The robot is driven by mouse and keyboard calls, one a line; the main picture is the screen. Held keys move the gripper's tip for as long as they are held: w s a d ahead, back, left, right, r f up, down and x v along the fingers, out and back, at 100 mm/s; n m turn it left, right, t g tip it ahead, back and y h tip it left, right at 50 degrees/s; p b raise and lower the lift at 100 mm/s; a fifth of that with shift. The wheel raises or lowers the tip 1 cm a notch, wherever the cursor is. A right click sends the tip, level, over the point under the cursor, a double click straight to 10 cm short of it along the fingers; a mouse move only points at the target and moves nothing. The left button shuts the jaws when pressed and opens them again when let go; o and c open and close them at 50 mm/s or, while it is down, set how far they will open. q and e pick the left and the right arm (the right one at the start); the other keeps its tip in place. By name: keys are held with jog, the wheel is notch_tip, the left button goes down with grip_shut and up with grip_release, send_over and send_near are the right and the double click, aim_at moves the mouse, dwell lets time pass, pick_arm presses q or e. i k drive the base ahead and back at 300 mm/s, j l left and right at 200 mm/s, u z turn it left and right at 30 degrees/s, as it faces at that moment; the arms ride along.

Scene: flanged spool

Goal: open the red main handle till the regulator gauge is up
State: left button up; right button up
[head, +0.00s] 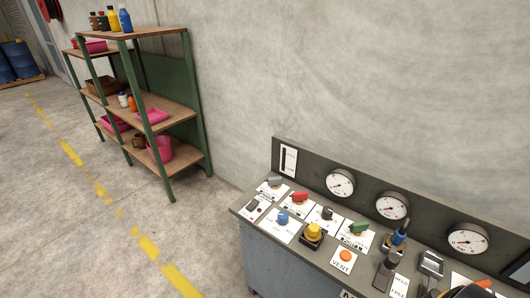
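A red handle (300,197) sits on a white label plate on the sloping control panel (318,262), in the row behind the blue knob. Three round white gauges stand on the panel's back board: a left gauge (341,183), a middle gauge (392,206) and a right gauge (467,239). Their labels are too small to read, so I cannot tell which is the regulator gauge. The needles are too small to read surely. An orange-red part (474,289) at the bottom edge is cut off. I make out neither of my grippers.
The panel also carries a grey handle (275,182), a green handle (359,228), a blue knob (283,217), a yellow knob (314,232), and an orange button (346,255) marked VENT. Dark upright fittings (387,268) stand right. A shelf (165,112) stands left; floor before it is clear.

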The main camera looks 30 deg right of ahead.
aim_at(301, 197)
jog(key=k+z, duration=0.1)
jog(key=z, duration=1)
jog(key=j+z, duration=0.55)
jog(key=z, duration=0.15)
jog(key=k+j+z, duration=0.15)
jog(key=z, duration=0.2)
jog(key=j, duration=0.1)
